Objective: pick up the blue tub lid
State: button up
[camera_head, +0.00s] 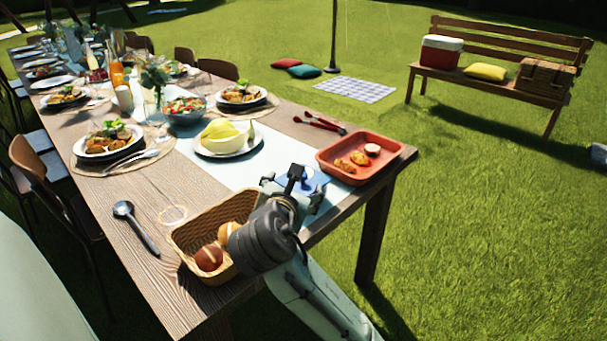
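A blue flat piece, which looks like the tub lid (314,181), lies on the pale runner near the table's right edge, left of the red tray. My gripper (292,188) is over its near side and hides part of it. The gripper's two fingers are spread apart, one to the left and one to the right, and it looks open. I cannot tell whether the fingers touch the lid or how high they are above it.
A wicker basket (185,240) with bread rolls stands just left of my gripper. A red tray (330,163) with food is close on the right. A plate with melon (254,143), red-handled tongs (322,124) and a dark ladle (137,228) lie nearby.

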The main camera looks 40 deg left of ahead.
aim_at(309, 190)
jog(key=shift+n+h, duration=0.4)
jog(key=shift+h, duration=0.2)
jog(key=shift+d+f+p+x, duration=0.25)
jog(key=shift+p+x, duration=0.15)
jog(key=shift+x, duration=1.45)
jog(key=shift+d+f+p+x, duration=0.1)
jog(key=shift+d+p+x, duration=0.2)
jog(key=shift+x, duration=1.55)
jog(key=shift+d+f+p+x, duration=0.2)
jog(key=shift+p+x, duration=0.25)
jog(key=shift+x, duration=1.4)
jog(key=shift+w, duration=0.15)
jog(key=shift+c, duration=0.4)
jog(key=c, duration=1.2)
